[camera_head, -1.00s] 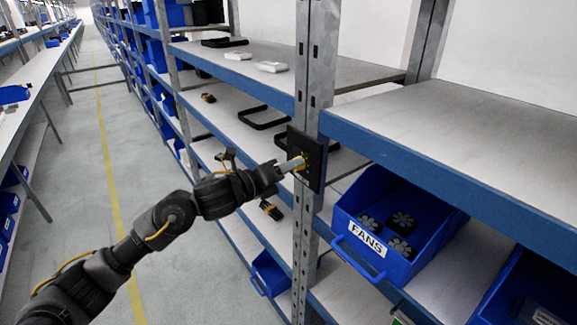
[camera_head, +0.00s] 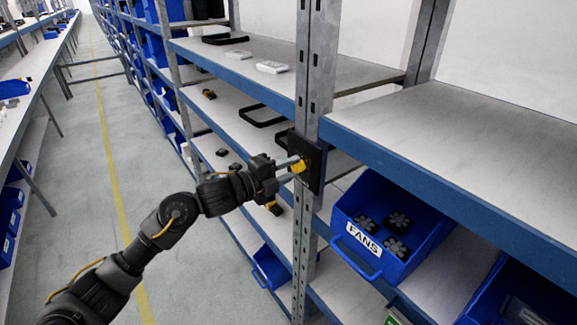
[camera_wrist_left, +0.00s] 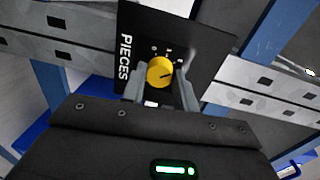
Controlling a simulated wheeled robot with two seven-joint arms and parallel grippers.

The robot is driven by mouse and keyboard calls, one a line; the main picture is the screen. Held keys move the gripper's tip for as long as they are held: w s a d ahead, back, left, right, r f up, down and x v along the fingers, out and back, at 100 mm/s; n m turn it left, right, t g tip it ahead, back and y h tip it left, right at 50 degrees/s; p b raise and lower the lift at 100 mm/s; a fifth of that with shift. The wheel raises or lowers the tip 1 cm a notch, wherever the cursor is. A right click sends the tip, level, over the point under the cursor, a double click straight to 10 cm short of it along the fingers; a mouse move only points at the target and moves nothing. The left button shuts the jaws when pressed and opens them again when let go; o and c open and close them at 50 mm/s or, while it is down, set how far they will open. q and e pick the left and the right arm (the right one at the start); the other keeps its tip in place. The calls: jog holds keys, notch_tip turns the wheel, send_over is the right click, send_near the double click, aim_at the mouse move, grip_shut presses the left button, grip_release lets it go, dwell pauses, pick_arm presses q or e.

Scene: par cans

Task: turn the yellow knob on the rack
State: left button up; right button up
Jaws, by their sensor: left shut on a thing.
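The yellow knob (camera_head: 299,167) sits on a black panel (camera_head: 316,165) fixed to the grey rack post. In the left wrist view the knob (camera_wrist_left: 160,72) shows a dark pointer line, and the panel (camera_wrist_left: 190,30) bears the word PIECES and small white marks. My left gripper (camera_head: 291,168) reaches the knob from the left, its two grey fingers on either side of it. In the left wrist view the gripper's fingers (camera_wrist_left: 160,85) flank the knob, shut on it. My right gripper is not in view.
A blue bin labelled FANS (camera_head: 392,225) with several dark fans stands right of the rack post (camera_head: 315,80). Blue-edged shelves (camera_head: 470,125) extend to both sides. The aisle floor (camera_head: 135,170) at left is clear.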

pick_arm(q)
jog(key=shift+f+n, duration=0.1)
jog(key=shift+n, duration=0.3)
jog(key=o, duration=1)
jog(key=shift+c, duration=0.2)
jog(key=b+v, duration=0.3)
jog(key=v, duration=0.7)
jog(key=shift+s+a, duration=0.25)
jog(key=shift+a, duration=0.1)
